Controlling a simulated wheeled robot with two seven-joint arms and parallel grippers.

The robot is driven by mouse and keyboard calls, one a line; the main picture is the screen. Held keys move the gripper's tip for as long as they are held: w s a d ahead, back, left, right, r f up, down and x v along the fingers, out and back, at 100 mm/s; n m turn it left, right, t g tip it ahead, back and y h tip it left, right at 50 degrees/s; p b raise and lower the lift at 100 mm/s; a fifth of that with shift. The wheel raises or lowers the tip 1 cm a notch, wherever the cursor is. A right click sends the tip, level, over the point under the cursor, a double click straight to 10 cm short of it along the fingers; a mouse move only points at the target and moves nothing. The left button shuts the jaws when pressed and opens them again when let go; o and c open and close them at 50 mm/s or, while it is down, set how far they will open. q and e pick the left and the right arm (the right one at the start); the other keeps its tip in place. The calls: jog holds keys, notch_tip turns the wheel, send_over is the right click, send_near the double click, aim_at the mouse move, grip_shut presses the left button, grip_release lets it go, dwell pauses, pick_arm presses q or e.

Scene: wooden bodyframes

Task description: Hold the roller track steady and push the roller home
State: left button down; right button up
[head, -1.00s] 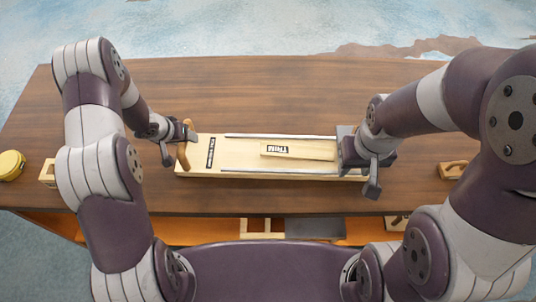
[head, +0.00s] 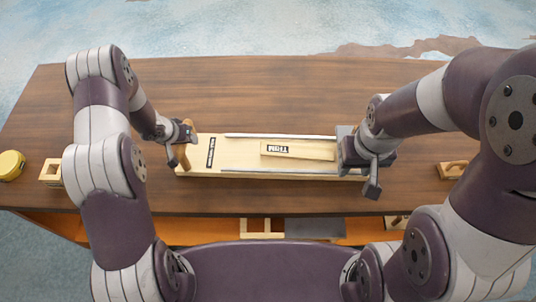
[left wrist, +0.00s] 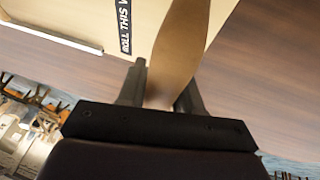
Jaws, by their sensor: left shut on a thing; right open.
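The roller track (head: 225,153) is a pale wooden board on the table, with two thin metal rails and a black label near its left end. That label begins "ROLL THIS" in the left wrist view (left wrist: 122,20). My left gripper (head: 183,143) is shut on the wooden handle (head: 183,158) at the track's left end; its two fingers straddle the handle (left wrist: 178,50) in the left wrist view. A wooden block with a black-and-white label (head: 300,150) lies between the rails. My right gripper (head: 358,160) is open at the track's right end and hides it. I cannot make out a separate roller.
The brown table (head: 270,90) is clear behind the track. A yellow round tin (head: 11,165) and a small wooden frame (head: 51,172) are at the left. A wooden handled piece (head: 454,170) is at the right. An open shelf (head: 210,231) shows below the front edge.

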pick_arm(q)
jog(key=shift+d, duration=0.6)
dwell(0.8)
jog(key=shift+s+f, duration=0.1)
jog(key=shift+s, duration=0.05)
dwell(0.5)
dwell(1.1)
